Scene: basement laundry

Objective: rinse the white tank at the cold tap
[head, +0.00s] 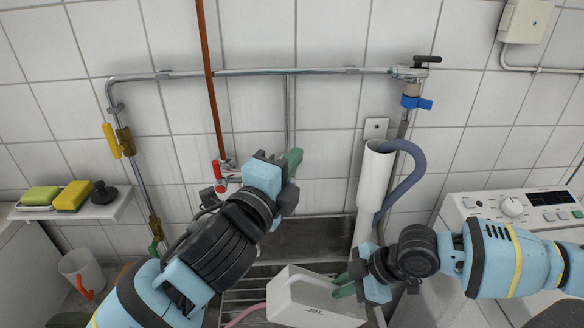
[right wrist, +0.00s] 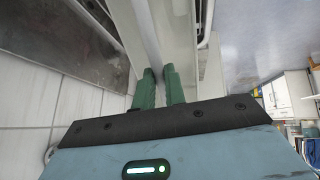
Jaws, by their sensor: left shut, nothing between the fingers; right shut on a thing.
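The white tank (head: 312,303), a boxy container with small dark lettering, is held low over the slatted sink area. My right gripper (head: 345,285) is shut on its right side; in the right wrist view the green fingers (right wrist: 160,88) close on a thin white part (right wrist: 150,30) of it. My left gripper (head: 292,162) is shut and empty, high at the wall where a thin vertical pipe (head: 287,100) comes down. Any tap at the end of that pipe is hidden behind the gripper.
A white standpipe (head: 373,190) with a grey hose (head: 408,165) stands behind the tank. A washing machine (head: 510,207) is on the right. A shelf (head: 75,211) with sponges and a mug (head: 82,272) are left. A pink hose (head: 245,315) lies low beside the tank.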

